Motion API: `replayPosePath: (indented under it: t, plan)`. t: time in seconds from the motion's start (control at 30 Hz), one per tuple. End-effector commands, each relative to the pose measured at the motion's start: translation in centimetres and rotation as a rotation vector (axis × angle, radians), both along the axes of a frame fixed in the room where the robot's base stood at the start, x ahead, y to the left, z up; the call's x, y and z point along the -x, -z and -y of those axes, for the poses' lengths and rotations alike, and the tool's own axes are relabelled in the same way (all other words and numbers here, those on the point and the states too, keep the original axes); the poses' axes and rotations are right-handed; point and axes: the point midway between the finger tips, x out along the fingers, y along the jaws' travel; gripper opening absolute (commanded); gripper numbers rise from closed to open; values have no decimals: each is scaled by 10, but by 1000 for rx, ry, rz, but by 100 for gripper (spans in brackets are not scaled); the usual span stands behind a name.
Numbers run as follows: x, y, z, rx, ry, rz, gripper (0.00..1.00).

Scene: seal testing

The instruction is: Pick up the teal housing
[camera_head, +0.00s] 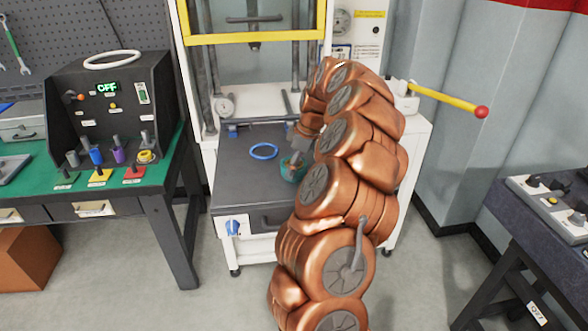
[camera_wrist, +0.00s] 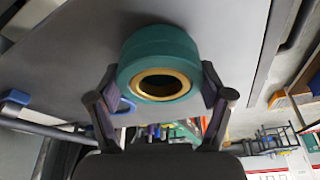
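The teal housing (camera_head: 292,170) is a short round cylinder with a gold-rimmed bore. It is at the right part of the grey work surface in front of the test machine. In the wrist view the housing (camera_wrist: 150,42) is between the two dark fingers of my gripper (camera_wrist: 160,88). The fingers appear to touch it on both sides. In the head view my gripper (camera_head: 298,150) is right above the housing, partly hidden by my copper-coloured arm. I cannot tell whether the housing is clear of the surface.
A blue ring (camera_head: 264,151) lies left of the housing. The test machine's yellow-edged guard (camera_head: 250,37) is above, and a red-tipped lever (camera_head: 450,100) sticks out right. A green-topped bench (camera_head: 60,205) with a control box is left; a dark table (camera_head: 535,230) is right.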

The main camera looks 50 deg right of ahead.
Motion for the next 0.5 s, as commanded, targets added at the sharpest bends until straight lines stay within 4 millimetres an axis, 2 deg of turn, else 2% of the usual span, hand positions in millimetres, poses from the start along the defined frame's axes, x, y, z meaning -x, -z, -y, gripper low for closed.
replayPosePath:
  t: [0.07, 0.4, 0.5]
  plan:
    - [0, 0, 0, 0, 0, 0, 67]
    - [0, 0, 0, 0, 0, 0, 31]
    - [0, 0, 0, 0, 0, 0, 31]
